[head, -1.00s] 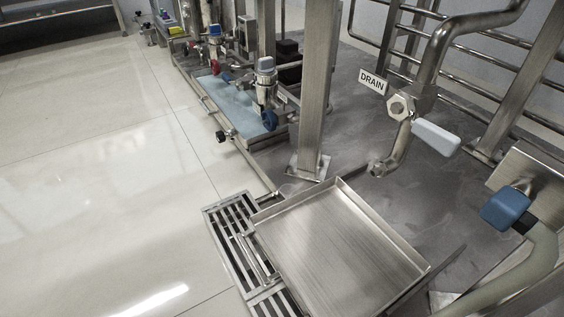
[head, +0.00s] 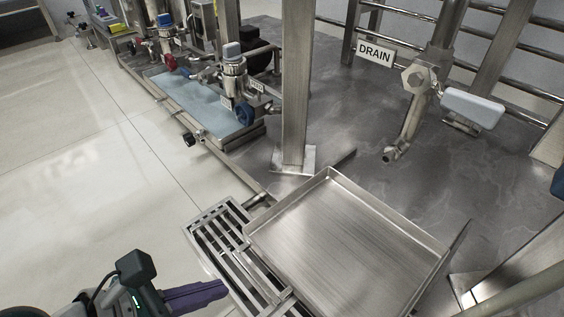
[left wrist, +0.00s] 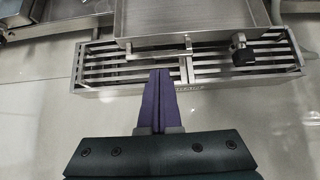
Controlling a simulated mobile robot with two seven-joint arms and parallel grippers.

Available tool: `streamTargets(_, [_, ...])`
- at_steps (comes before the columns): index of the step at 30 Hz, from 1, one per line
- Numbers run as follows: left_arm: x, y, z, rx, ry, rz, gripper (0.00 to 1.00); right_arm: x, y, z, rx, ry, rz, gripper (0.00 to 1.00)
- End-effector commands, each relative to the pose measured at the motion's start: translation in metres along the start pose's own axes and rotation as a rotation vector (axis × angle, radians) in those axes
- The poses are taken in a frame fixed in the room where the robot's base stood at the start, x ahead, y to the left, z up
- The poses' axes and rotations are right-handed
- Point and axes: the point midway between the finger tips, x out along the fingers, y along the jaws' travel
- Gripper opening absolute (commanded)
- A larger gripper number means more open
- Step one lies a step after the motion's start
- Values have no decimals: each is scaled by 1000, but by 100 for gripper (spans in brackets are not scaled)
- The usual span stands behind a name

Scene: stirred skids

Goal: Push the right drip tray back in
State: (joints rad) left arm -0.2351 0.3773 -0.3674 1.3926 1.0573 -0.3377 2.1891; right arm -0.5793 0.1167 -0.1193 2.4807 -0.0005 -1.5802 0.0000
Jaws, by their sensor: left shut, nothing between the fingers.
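The right drip tray (head: 345,245) is a shallow, empty steel pan. In the head view it is pulled out over the slotted floor drain grate (head: 214,234), with its front handle bar (head: 262,277) over the slats. In the left wrist view the tray's front (left wrist: 190,22) and its handle (left wrist: 160,53) lie ahead of my fingers. My left gripper (head: 222,291) has purple fingers closed together and empty. It also shows in the left wrist view (left wrist: 160,74), pointing at the handle, with its tips just short of or below the bar; I cannot tell whether they touch. My right gripper is not in view.
A steel post (head: 297,90) stands behind the tray. A black knob (left wrist: 244,56) sits right of the handle. The tiled floor at left is clear.

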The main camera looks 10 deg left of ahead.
Motion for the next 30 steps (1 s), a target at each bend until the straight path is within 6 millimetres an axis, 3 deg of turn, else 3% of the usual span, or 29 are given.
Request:
streamTargets(1, [18,0,-5,0,-3,0,0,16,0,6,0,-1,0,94])
streamTargets(6, [54,0,-5,2,-3,0,0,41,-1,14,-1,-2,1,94])
streamTargets(12, [74,0,16,3,-3,0,0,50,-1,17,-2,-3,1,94])
streamTargets(30, [80,-2,28,2,0,-1,0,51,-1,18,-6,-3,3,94])
